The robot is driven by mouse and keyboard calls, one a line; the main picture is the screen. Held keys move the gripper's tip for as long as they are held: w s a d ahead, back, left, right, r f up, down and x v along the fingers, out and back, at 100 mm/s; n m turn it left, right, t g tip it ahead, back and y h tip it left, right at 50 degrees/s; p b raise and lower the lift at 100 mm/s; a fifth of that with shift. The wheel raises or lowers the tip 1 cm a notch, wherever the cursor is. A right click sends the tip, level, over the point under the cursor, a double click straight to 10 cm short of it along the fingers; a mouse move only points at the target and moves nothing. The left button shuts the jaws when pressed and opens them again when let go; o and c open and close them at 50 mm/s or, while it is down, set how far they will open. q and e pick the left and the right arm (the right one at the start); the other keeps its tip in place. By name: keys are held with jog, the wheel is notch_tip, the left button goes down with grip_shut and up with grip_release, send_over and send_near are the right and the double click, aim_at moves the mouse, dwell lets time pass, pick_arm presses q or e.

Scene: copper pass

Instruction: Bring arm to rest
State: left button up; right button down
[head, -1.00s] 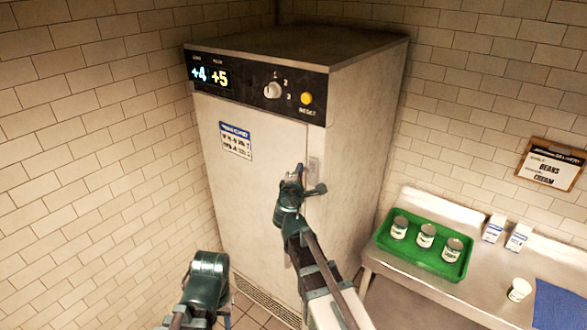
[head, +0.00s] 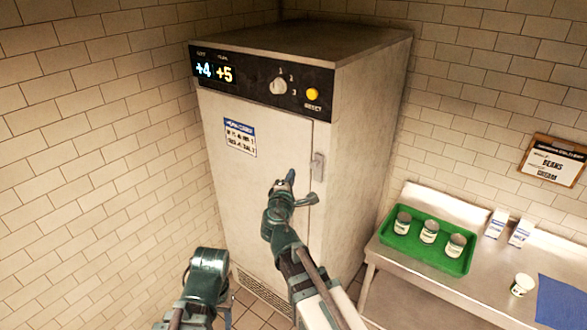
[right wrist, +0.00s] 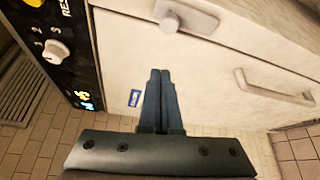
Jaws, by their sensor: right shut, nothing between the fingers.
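My right gripper (head: 288,182) is in front of the cabinet door, below and left of its latch handle (head: 317,167), and apart from it in the head view. In the right wrist view its two dark fingers (right wrist: 160,78) are together with nothing between them. The tall white cabinet (head: 262,190) stands in the corner with its door shut. Part of my left arm (head: 206,275) shows at the lower left, but I see no left fingers.
The cabinet's panel (head: 250,78) reads +4 and +5. Brick walls close the corner.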

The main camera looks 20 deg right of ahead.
jog(key=s+a+f+m+g+b, duration=0.2)
jog(key=s+f+m+g+b, duration=0.15)
jog(key=s+f, duration=0.45)
jog(key=s+a+f+m+g+b, duration=0.25)
jog(key=s+f+m+g, duration=0.2)
jog(key=f, duration=0.65)
jog(key=s+a+f+m+g+y+b, duration=0.1)
jog(key=s+a+f+g+y+b, duration=0.1)
jog(key=s+a+f, duration=0.3)
jog(key=s+a+f+m+g+y+b, duration=0.2)
jog(key=s+a+f+g, duration=0.3)
jog(key=s, duration=0.5)
notch_tip(320, 180, down, 2)
jog(key=shift+a+y+b, duration=0.2)
jog(key=shift+y+b, duration=0.45)
jog(key=shift+y, duration=0.25)
